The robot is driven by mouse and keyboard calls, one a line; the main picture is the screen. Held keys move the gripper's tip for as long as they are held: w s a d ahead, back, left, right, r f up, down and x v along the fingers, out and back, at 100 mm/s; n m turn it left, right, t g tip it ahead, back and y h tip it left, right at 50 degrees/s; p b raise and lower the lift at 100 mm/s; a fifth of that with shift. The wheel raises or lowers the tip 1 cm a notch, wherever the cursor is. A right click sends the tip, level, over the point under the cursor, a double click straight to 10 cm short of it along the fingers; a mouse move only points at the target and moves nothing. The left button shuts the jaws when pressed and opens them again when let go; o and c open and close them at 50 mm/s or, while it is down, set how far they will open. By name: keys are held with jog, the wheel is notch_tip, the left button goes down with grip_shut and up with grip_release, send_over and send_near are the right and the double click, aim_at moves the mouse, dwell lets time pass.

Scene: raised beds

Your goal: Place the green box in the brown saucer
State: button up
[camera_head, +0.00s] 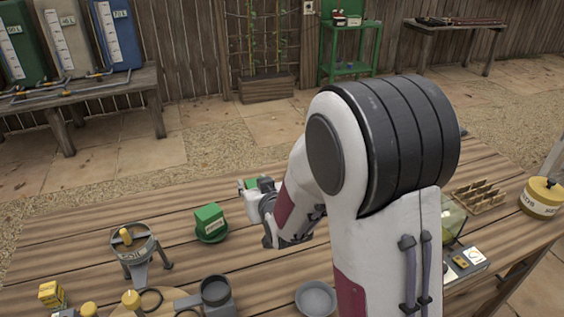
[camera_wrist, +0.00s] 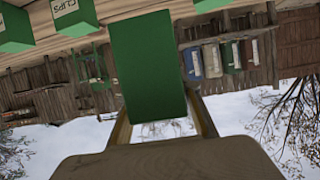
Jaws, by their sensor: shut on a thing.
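My gripper (camera_head: 256,190) is shut on a green box (camera_wrist: 147,65). In the wrist view the box stands out between the two fingers, with a plain green face toward the camera. In the head view only a small green part of it (camera_head: 250,183) shows at the gripper, over the far middle of the table. I cannot make out a brown saucer in either view; my arm hides part of the table.
A labelled green container (camera_head: 209,217) stands on a green round base left of my gripper. A tripod stand (camera_head: 135,250) is at left. A grey dish (camera_head: 316,298) lies near the front, a slotted wooden rack (camera_head: 479,196) and yellow tin (camera_head: 541,198) at right.

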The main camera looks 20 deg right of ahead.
jog(key=w+d+f+m+h, duration=0.1)
jog(key=w+d+f+h, duration=0.1)
jog(key=w+d+f, duration=0.2)
jog(key=shift+w+d+m, duration=0.4)
jog(key=shift+w, duration=0.6)
jog(key=w+d+m+g+h, duration=0.1)
jog(key=w+d+m+h, duration=0.1)
jog(key=w+d, duration=0.3)
jog(key=w+d+f+m+g+h, duration=0.1)
jog(key=w+d+m+h, duration=0.1)
jog(key=w+d, duration=0.3)
jog(key=w+d+m+g+h, duration=0.1)
jog(key=w+d+m+h, duration=0.1)
jog(key=w+d, duration=0.3)
jog(key=shift+d+f+m+g+h, duration=0.2)
jog(key=shift+d+h, duration=0.1)
jog(key=shift+d, duration=0.45)
jog(key=shift+d+f+m+g+h, duration=0.2)
jog(key=shift+d+h, duration=0.1)
jog(key=shift+d, duration=0.4)
jog(key=shift+w+d+r+m, duration=0.15)
jog(key=shift+w+d+r, duration=0.25)
jog(key=shift+w+r, duration=0.2)
jog(key=shift+w+d+r+m, duration=0.15)
jog(key=shift+w+d+r, duration=0.25)
jog(key=shift+w+r, duration=0.2)
jog(key=shift+f, duration=0.1)
